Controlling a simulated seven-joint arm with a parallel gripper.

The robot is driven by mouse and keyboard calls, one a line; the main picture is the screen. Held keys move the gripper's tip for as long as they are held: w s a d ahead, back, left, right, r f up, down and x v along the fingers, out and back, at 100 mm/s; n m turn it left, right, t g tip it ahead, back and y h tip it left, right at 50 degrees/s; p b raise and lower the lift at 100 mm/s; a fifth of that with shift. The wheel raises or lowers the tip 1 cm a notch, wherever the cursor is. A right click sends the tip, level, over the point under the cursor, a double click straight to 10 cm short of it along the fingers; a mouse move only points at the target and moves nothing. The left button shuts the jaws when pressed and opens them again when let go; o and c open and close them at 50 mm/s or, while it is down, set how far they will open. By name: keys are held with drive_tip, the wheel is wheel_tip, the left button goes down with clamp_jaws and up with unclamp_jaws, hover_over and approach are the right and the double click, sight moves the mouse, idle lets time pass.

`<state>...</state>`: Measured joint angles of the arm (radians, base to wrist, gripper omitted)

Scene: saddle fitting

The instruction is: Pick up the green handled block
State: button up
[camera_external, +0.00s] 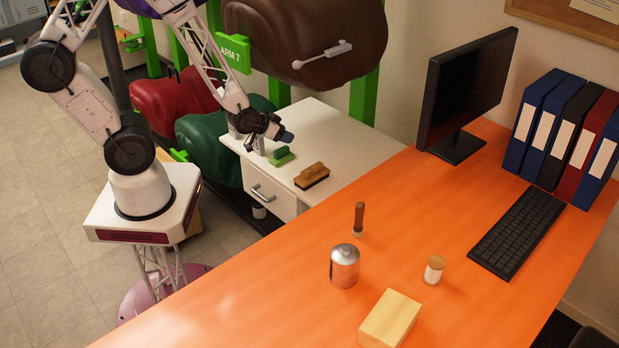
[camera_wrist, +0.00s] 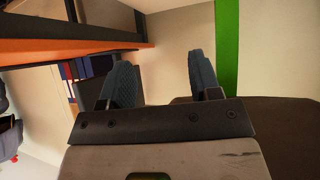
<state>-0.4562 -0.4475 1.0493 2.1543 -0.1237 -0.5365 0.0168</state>
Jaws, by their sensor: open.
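The green handled block (camera_external: 281,156) sits on top of the white drawer cabinet (camera_external: 330,137), near its left side. It is not visible in the wrist view. My gripper (camera_external: 287,136) is just above and slightly to the right of the block in the external view, apart from it, pointing sideways rather than down. In the wrist view my gripper (camera_wrist: 160,78) shows two dark blue fingers spread apart with nothing between them.
A wooden brush-like block (camera_external: 312,175) lies right of the green block. A brown saddle (camera_external: 320,35) hangs on green posts behind the cabinet. The orange desk (camera_external: 230,290) stands in front, holding a metal canister (camera_external: 344,265). The cabinet's right part is clear.

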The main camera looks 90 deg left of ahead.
sight(275, 152)
drive_tip(key=s+a+f+n+y, duration=0.2)
drive_tip(key=s+a+f+y, duration=0.2)
drive_tip(key=s+f, duration=0.5)
wheel_tip(275, 152, down, 4)
drive_tip(key=shift+s+a+r+t, duration=0.15)
drive_tip(key=shift+a+t, duration=0.15)
drive_tip(key=shift+a, duration=0.55)
drive_tip(key=shift+x, duration=1.35)
drive_tip(key=shift+x, duration=2.6)
drive_tip(key=shift+a+r, duration=0.1)
